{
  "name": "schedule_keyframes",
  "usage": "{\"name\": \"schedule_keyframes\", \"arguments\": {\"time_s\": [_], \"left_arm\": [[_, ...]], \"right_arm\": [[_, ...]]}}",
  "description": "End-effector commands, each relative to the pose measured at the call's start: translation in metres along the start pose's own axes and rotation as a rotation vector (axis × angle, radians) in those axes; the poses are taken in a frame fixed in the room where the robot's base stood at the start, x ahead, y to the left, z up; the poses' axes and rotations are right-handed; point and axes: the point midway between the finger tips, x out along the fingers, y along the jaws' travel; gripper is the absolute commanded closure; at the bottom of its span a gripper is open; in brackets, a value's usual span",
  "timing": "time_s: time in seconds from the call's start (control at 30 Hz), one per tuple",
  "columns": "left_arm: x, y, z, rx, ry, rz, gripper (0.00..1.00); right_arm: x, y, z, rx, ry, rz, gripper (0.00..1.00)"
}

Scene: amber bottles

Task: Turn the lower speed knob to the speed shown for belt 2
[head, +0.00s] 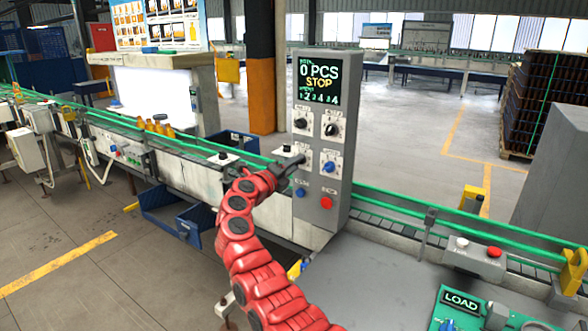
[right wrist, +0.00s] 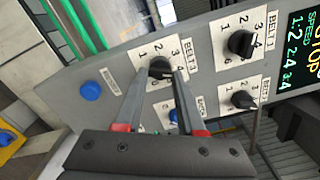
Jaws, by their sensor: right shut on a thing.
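The grey control panel (head: 311,220) stands upright with a screen (head: 319,84) at its top. The head view reads "0 PCS" and "STOP"; the screen in the right wrist view (right wrist: 302,50) shows a speed line that looks like "1:2 2:4 3:4". My right gripper (head: 298,161) reaches the lower left dial. In the right wrist view its fingers are shut on the black lower speed knob (right wrist: 160,67), one on each side. Numbers ring the knob on a white plate; its pointer is partly hidden, so its setting is unclear. My left gripper is not in view.
Beside the held knob are a blue knob (head: 328,167) and two black knobs, the upper left (head: 300,123) and upper right (head: 331,129). Below are a blue button (head: 300,193) and a red button (head: 326,203). A green-railed conveyor (head: 395,212) runs past the panel.

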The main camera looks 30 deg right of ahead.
Motion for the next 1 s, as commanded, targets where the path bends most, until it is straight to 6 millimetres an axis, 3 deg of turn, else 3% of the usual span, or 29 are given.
{"name": "schedule_keyframes", "arguments": {"time_s": [0.47, 0.5, 0.63, 1.0], "left_arm": [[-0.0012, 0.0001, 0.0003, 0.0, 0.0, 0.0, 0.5], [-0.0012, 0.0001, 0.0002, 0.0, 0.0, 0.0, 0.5], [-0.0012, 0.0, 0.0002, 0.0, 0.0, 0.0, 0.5], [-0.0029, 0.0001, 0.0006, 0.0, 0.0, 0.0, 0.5]], "right_arm": [[0.0, 0.0015, -0.0005, 0.011, 0.001, 0.002, 1.0], [0.0, 0.0014, -0.0005, 0.011, 0.001, 0.002, 0.55], [0.0, 0.001, -0.0005, 0.011, 0.001, 0.001, 0.32], [-0.0047, 0.0019, -0.0003, 0.011, 0.0, 0.001, 0.32]]}}
